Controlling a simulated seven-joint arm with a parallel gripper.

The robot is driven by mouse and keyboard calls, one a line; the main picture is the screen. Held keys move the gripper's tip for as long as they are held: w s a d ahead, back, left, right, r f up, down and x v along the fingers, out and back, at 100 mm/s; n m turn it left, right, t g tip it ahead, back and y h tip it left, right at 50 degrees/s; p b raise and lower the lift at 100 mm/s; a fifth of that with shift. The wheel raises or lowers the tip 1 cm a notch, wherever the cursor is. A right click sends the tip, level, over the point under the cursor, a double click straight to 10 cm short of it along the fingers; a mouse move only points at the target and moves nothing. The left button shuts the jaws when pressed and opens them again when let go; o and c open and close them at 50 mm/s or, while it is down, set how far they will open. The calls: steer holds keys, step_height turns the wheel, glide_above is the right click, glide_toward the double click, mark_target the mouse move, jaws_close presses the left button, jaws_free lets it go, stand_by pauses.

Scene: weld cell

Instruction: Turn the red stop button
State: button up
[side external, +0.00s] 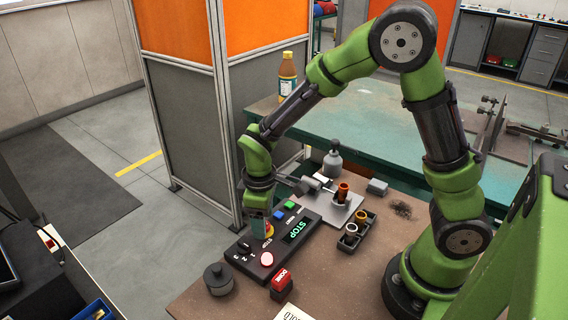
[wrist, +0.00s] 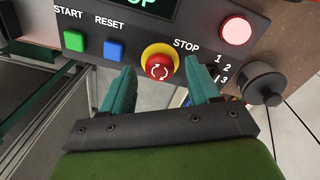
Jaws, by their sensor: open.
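The red stop button (wrist: 159,66) sits on a yellow collar on the black control panel (wrist: 195,22), with the word STOP beside it and white arrows on its face. My gripper (wrist: 162,82) is open, with one teal finger to each side of the button in the wrist view. I cannot tell whether the fingers touch it. In the side view my gripper (side external: 262,226) points down at the panel (side external: 310,240), and the button is mostly hidden behind it.
On the panel are a green START button (wrist: 73,41), a blue RESET button (wrist: 113,50), a lit red lamp (wrist: 236,31) and a black selector knob (wrist: 261,84). A black round object (side external: 218,280) and a red-topped box (side external: 282,284) stand near the panel. A bottle (side external: 333,163) stands behind.

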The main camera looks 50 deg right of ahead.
steer(key=shift+f, duration=0.4)
steer(key=shift+c, duration=0.3)
steer(key=c, duration=1)
steer(key=shift+m, duration=3.5)
